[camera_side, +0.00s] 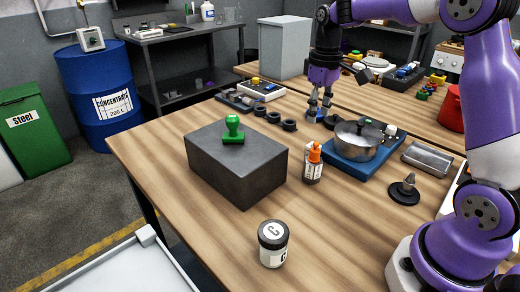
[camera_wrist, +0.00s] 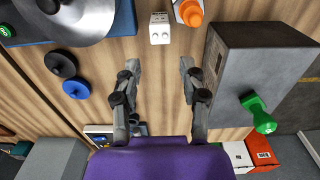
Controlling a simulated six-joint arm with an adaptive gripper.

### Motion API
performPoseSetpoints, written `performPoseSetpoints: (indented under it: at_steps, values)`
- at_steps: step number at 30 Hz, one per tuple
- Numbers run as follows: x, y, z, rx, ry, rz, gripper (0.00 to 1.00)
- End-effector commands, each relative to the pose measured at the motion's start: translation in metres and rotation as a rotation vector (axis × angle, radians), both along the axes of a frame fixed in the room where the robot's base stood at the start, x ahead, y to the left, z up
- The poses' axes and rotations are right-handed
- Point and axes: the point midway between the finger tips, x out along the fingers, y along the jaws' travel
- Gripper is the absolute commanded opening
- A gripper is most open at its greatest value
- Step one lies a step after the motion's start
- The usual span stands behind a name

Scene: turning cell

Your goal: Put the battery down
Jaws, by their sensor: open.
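My gripper (camera_side: 319,110) is over the table behind the grey block. In the wrist view, my gripper (camera_wrist: 160,75) has its fingers spread apart, with only bare wood visible between them. No thing is plainly recognisable as a battery. A small white block with dark marks (camera_wrist: 160,28) stands apart from the fingertips, between the pot scale and the orange-capped bottle. A white jar-like cylinder with a black top and a letter C (camera_side: 273,245) stands upright at the table's front, far from my gripper; I cannot tell whether it is a battery.
A grey block (camera_side: 235,170) carries a green stamp (camera_side: 233,128). An orange-capped bottle (camera_side: 313,165) stands beside it. Several black rings (camera_side: 290,125) lie near my gripper.

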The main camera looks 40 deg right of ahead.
Motion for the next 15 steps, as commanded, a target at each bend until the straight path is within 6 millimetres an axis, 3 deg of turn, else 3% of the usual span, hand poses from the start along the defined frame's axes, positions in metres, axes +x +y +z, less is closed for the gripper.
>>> performPoseSetpoints:
  at_steps: [5, 10, 15]
  values:
    - [-0.012, 0.018, 0.024, -0.017, -0.056, 0.005, 0.48]
    - [-0.053, 0.061, 0.050, -0.039, -0.204, 0.008, 0.48]
    - [-0.100, 0.095, 0.052, -0.031, -0.362, 0.006, 0.48]
